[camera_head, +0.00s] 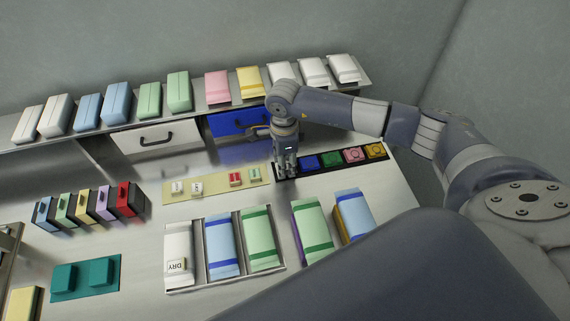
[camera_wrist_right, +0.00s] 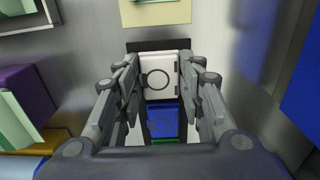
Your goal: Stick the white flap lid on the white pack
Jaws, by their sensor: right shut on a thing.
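The white flap lid (camera_wrist_right: 160,66), marked with a dark ring, lies at the end of a black holder strip (camera_wrist_right: 150,45) in the right wrist view. My right gripper (camera_head: 287,170) points down at the left end of that strip in the head view. Its fingers are on both sides of the lid (camera_wrist_right: 160,100) in the wrist view, shut on it, and the lid still appears to be in the strip. The white pack (camera_head: 178,240) stands at the left of the tray in the head view, with a DRY label (camera_head: 177,265) near its front. My left gripper is out of view.
Blue (camera_head: 309,162), green (camera_head: 331,158), pink (camera_head: 354,155) and orange (camera_head: 375,150) lids sit along the strip. Blue (camera_head: 221,245) and green (camera_head: 259,238) packs share the tray. A beige mat (camera_head: 213,185) with small labels lies left of the gripper. Several packs line the back shelf.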

